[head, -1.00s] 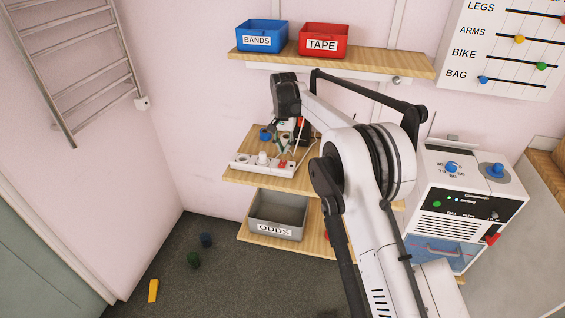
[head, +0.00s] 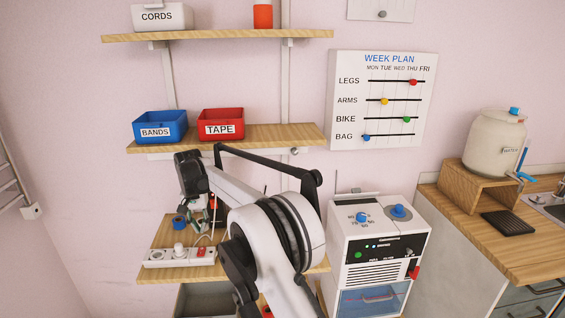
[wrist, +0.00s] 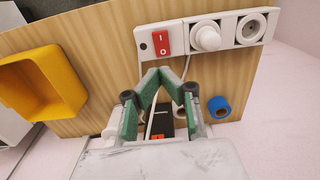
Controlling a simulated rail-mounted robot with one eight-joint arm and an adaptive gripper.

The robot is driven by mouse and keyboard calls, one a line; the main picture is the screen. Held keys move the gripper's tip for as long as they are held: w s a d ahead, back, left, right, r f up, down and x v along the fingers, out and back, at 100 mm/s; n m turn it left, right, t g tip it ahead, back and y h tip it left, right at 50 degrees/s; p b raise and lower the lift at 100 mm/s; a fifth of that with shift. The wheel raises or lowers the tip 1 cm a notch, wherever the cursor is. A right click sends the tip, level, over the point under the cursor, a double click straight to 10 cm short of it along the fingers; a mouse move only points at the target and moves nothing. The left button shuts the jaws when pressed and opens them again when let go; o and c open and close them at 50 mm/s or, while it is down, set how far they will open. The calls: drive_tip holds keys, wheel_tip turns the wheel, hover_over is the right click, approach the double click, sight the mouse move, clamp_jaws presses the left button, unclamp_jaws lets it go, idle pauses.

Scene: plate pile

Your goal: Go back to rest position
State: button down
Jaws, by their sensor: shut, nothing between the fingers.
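My gripper (wrist: 159,78) is shut and empty in the wrist view, its green fingers meeting at their tips. A white cord passes behind the fingers. A black object (wrist: 160,122) is partly hidden between them. The power strip (head: 190,258) also shows there.
A blue roll (wrist: 218,107) lies right of the fingers and a yellow bin (wrist: 40,82) left of them. Above my arm is a shelf (head: 270,137) with a blue bin (head: 160,127) and a red bin (head: 221,123). A white machine (head: 380,245) stands to the right.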

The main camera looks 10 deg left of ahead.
drive_tip(key=s+d+r+m+t+y, duration=0.1)
drive_tip(key=d+r, duration=0.9)
drive_tip(key=d, duration=0.2)
drive_tip(key=s+d+r+t, duration=0.1)
drive_tip(key=d+r, duration=0.9)
drive_tip(key=d, duration=0.2)
drive_tip(key=s+d+r+t+b, duration=0.1)
drive_tip(key=s+d+r, duration=0.15)
drive_tip(key=d, duration=0.25)
drive_tip(key=s+d+r, duration=0.1)
drive_tip(key=s+d, duration=0.2)
drive_tip(key=d, duration=0.2)
drive_tip(key=s+d+m+t, duration=0.1)
drive_tip(key=s+d+t, duration=0.1)
drive_tip(key=s+d, duration=1.25)
drive_tip(key=s+d+f, duration=0.2)
drive_tip(key=s+f, duration=0.1)
drive_tip(key=s, duration=0.2)
drive_tip(key=s+d+f+t+b, duration=0.1)
drive_tip(key=s+d+f, duration=0.1)
drive_tip(key=s, duration=0.3)
drive_tip(key=s+d+f+t+h, duration=0.1)
drive_tip(key=s+d+f, duration=0.2)
drive_tip(key=s+d, duration=0.1)
drive_tip(key=shift+s+f+m, duration=0.3)
drive_tip(key=shift+s, duration=0.5)
